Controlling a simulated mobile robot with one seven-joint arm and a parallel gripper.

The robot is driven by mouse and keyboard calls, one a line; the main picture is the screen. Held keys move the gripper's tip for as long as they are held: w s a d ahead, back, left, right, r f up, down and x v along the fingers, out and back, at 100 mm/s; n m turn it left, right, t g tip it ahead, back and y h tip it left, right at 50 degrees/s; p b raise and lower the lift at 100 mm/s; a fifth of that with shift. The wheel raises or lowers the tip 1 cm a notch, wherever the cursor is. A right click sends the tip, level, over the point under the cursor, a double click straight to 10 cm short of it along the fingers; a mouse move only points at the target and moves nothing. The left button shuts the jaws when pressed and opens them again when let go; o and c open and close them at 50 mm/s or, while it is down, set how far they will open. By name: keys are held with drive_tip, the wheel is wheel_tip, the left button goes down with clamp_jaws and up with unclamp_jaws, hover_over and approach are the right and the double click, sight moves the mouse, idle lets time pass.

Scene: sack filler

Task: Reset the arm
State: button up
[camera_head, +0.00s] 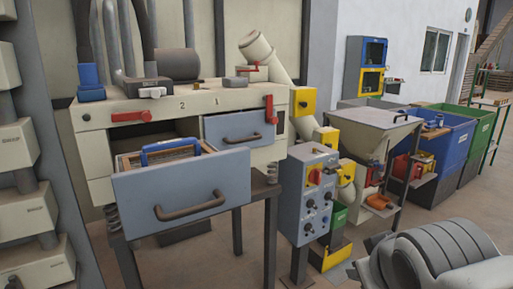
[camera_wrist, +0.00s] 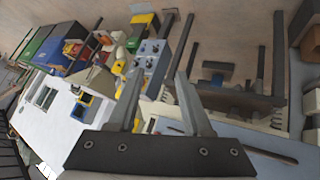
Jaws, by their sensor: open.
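My gripper (camera_wrist: 160,82) shows in the wrist view, its two grey fingers apart with nothing held between them. It is in the air, and the sack filler machine appears rotated in the view beyond it. Part of my grey arm (camera_head: 435,262) shows at the lower right of the head view. The gripper itself is not seen there.
A cream machine with an open blue-grey drawer (camera_head: 185,197) stands at the left. A control box (camera_head: 314,195) stands beside it, then a hopper (camera_head: 365,135), a blue bin (camera_head: 447,150) and a green bin (camera_head: 478,140). The floor before the bins looks clear.

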drive_tip(key=s+a+f+m+g+y, duration=0.1)
drive_tip(key=s+a+f+m+g, duration=0.1)
drive_tip(key=s+a, duration=0.25)
wheel_tip(320, 180, up, 18)
drive_tip(key=s+p, duration=0.1)
drive_tip(key=p, duration=1.7)
drive_tip(key=shift+s+d+g+y, duration=0.25)
drive_tip(key=shift+d+g+y, duration=0.05)
drive_tip(key=shift+g, duration=0.1)
